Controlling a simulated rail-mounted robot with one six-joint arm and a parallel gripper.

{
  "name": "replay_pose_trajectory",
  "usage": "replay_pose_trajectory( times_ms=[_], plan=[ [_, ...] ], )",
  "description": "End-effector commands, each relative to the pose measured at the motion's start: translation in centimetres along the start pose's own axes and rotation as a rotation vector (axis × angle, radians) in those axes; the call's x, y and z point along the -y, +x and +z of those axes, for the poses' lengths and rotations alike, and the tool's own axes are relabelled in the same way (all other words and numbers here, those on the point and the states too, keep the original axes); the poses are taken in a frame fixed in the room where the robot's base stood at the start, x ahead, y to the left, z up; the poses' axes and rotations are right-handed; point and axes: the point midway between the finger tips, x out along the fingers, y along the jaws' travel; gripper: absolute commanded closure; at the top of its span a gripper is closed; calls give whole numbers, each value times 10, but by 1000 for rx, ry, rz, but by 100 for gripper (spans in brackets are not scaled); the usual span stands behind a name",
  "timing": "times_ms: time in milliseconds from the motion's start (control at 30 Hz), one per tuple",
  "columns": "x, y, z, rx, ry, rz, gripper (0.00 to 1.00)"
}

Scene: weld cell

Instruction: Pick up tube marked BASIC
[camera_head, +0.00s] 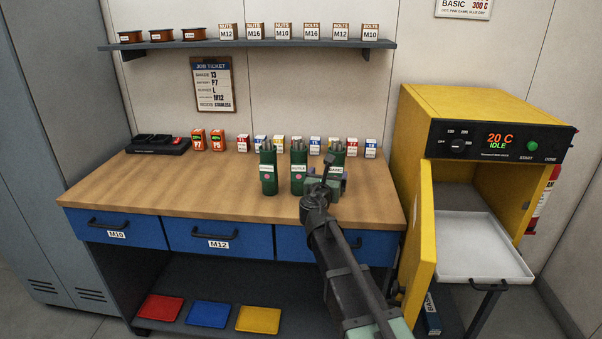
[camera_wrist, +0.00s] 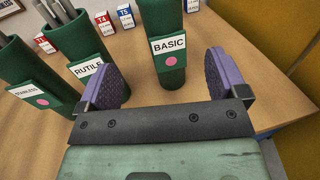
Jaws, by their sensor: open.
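The green tube marked BASIC (camera_wrist: 163,50) stands upright on the bench, with a pink dot under its label. In the head view the BASIC tube (camera_head: 337,155) is the rightmost of three green tubes, partly hidden by my arm. My gripper (camera_wrist: 167,78) is open, its two purple pads apart. My gripper (camera_head: 325,178) also shows in the head view, in front of the tube. No contact is visible.
The tube marked RUTILE (camera_head: 298,168) stands close to the left, and another green tube (camera_head: 268,172) further left; rods stick out of them. Small boxes (camera_head: 315,146) line the back of the bench (camera_head: 190,180). A yellow oven (camera_head: 455,105) stands at right, its door open and tray (camera_head: 470,245) out.

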Motion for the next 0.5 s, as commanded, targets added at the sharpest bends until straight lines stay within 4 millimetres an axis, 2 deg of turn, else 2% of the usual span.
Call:
replay_pose_trajectory(
  times_ms=[67, 300, 500],
  plan=[
    [-2, 6, 0, -1, 2, 1, 9],
    [-3, 51, -1, -2, 6, 3, 9],
    [-2, 59, -1, -2, 7, 4, 9]
  ],
)
